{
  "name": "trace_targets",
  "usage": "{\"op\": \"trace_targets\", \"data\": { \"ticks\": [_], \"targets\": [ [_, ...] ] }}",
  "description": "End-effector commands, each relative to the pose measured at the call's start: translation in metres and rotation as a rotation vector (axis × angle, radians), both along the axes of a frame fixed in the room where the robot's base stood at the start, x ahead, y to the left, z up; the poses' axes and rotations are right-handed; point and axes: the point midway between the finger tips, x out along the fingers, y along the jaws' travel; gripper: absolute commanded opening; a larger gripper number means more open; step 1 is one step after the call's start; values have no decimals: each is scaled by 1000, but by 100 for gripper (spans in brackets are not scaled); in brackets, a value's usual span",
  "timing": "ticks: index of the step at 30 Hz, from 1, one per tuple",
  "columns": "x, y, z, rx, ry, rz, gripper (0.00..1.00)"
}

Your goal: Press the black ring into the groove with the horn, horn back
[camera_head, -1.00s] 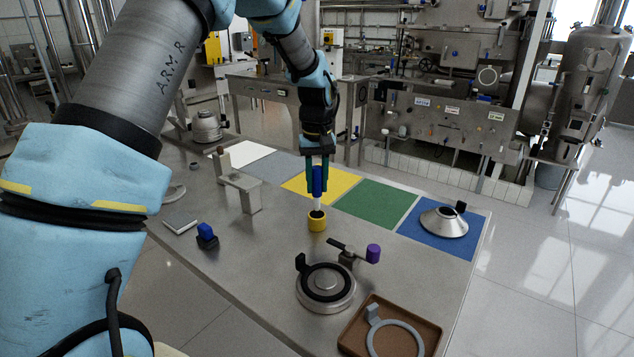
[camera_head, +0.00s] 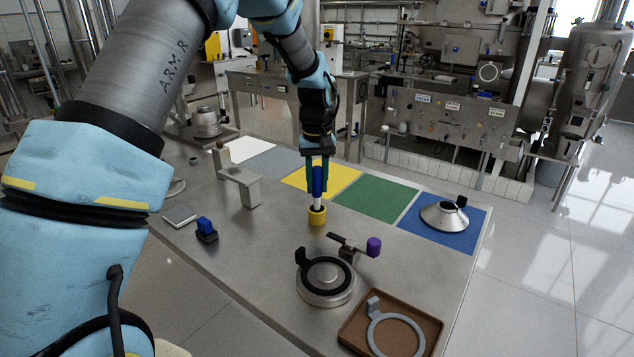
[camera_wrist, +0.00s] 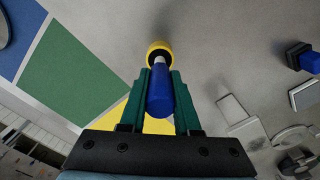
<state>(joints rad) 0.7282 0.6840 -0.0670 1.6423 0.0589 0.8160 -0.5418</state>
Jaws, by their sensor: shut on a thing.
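My gripper (camera_head: 317,180) is shut on the blue handle of the horn (camera_head: 317,182), which hangs upright with its pale tip down. The horn's handle shows between my fingers in the wrist view (camera_wrist: 160,95). The pale tip is at the mouth of the yellow holder (camera_head: 317,216); how deep it sits I cannot tell. The holder also shows in the wrist view (camera_wrist: 158,47). The black ring (camera_head: 304,278) lies around the top of the round metal bowl part (camera_head: 327,296), its black tab up at the left. The groove is hidden under the ring.
A lever with a purple knob (camera_head: 373,247) stands behind the bowl part. A brown tray (camera_head: 352,338) with a grey ring (camera_head: 376,335) is at the front right. A metal cone (camera_head: 443,216) sits on the blue mat. A metal bridge stand (camera_head: 240,180) is left of the holder.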

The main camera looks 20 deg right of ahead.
Motion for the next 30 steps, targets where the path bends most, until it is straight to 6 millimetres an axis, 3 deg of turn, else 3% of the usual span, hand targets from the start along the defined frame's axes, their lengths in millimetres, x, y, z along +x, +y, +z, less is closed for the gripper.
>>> {"op": "trace_targets", "data": {
  "ticks": [8,19,20,27,30],
  "targets": [
    [0,0,-2,0,0,0,0],
    [0,0,-20,0,0,0,0],
    [0,0,-19,0,0,0,32],
    [0,0,-18,0,0,0,59],
    [0,0,-19,0,0,0,66]
  ]
}}
